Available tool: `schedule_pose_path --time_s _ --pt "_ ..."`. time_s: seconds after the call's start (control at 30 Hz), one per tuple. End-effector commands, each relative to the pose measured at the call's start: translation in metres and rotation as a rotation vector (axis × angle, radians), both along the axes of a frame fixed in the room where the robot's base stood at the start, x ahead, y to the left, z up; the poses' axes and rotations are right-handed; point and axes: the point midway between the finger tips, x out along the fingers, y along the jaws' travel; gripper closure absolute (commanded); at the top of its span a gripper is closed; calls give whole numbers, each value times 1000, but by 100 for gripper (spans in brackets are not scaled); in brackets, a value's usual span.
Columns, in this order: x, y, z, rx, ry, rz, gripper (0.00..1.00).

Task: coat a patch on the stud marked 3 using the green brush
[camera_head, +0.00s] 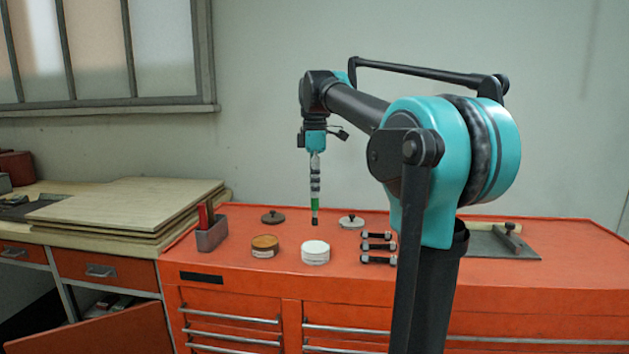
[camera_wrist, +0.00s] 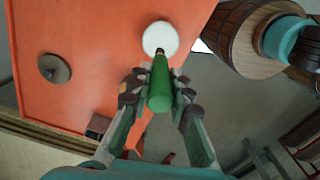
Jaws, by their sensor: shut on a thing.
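My gripper (camera_head: 315,186) points straight down and is shut on the green brush (camera_head: 315,205). The brush hangs upright with its dark tip down, above the red bench top. In the wrist view the green brush (camera_wrist: 160,88) sits between both fingers, its tip pointing toward the white round pot (camera_wrist: 160,38). In the head view this white pot (camera_head: 315,253) stands below the brush, with a gap in the picture between tip and pot. Three dark studs with pale ends (camera_head: 378,247) lie right of the pot, one behind another. Their numbers are too small to read.
A brown-topped pot (camera_head: 265,246) stands left of the white one. Two round lids (camera_head: 272,217) (camera_head: 351,222) lie behind. A grey plate (camera_head: 508,243) with a hammer-like tool lies at right, beyond my arm.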

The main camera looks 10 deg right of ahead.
Motion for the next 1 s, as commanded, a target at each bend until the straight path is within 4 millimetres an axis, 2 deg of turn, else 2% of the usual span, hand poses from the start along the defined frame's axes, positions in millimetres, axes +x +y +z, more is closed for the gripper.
schedule_pose_path --time_s 0.17,0.6,1.0 --pt "0 0 -9 0 0 1 100" --pt "0 0 -50 0 0 0 100" --pt "0 0 -61 0 0 0 100"
